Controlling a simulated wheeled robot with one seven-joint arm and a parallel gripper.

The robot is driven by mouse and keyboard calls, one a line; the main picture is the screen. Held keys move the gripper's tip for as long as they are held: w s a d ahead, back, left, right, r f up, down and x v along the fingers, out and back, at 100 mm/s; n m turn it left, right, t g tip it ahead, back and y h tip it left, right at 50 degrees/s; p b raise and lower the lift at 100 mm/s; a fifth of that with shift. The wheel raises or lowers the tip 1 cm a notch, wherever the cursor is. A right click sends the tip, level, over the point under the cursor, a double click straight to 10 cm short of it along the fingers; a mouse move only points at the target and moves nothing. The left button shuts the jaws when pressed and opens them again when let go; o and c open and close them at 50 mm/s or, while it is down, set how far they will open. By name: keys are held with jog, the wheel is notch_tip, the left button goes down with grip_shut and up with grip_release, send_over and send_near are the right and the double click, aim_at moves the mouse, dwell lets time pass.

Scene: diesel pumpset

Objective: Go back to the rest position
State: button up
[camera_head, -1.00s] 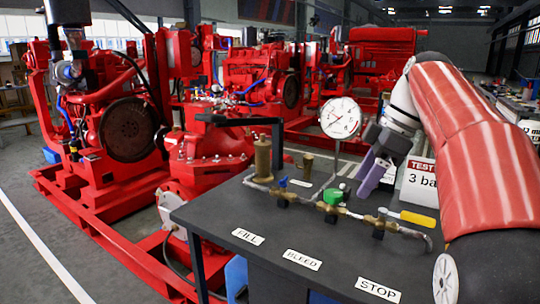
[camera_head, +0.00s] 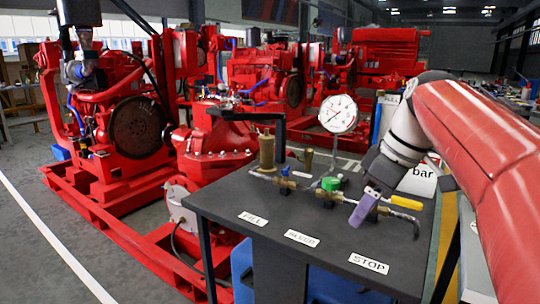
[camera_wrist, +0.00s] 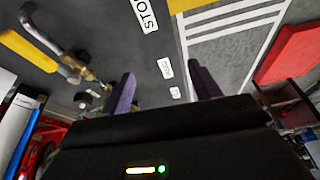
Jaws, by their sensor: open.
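My gripper (camera_head: 364,209) is over the right part of the dark bench (camera_head: 215,205), near the STOP label (camera_head: 368,263), with purple fingers. In the wrist view its two purple fingers (camera_wrist: 160,88) stand apart with nothing between them; the bench edge and floor show beyond. My red-sleeved arm comes in from the right. A brass pipe run with valves (camera_head: 285,184) lies along the bench behind the gripper, and part of it is hidden by the gripper. A yellow-handled valve (camera_head: 405,203) is just right of the fingers and also shows in the wrist view (camera_wrist: 27,48). I cannot tell whether they touch.
A round pressure gauge (camera_head: 338,114) stands upright on the bench. A white sign reading "bar" (camera_head: 418,180) is partly covered by my arm. Large red pumpsets (camera_head: 125,130) fill the left and back. Grey floor (camera_head: 30,215) is open at the left.

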jog(key=s+a+f+m+t+h, duration=0.2)
jog(key=s+f+m, duration=0.8)
jog(key=s+f, duration=0.6)
jog(key=shift+f+t+h, duration=0.6)
jog(key=shift+f+t, duration=0.1)
jog(key=shift+f, duration=0.15)
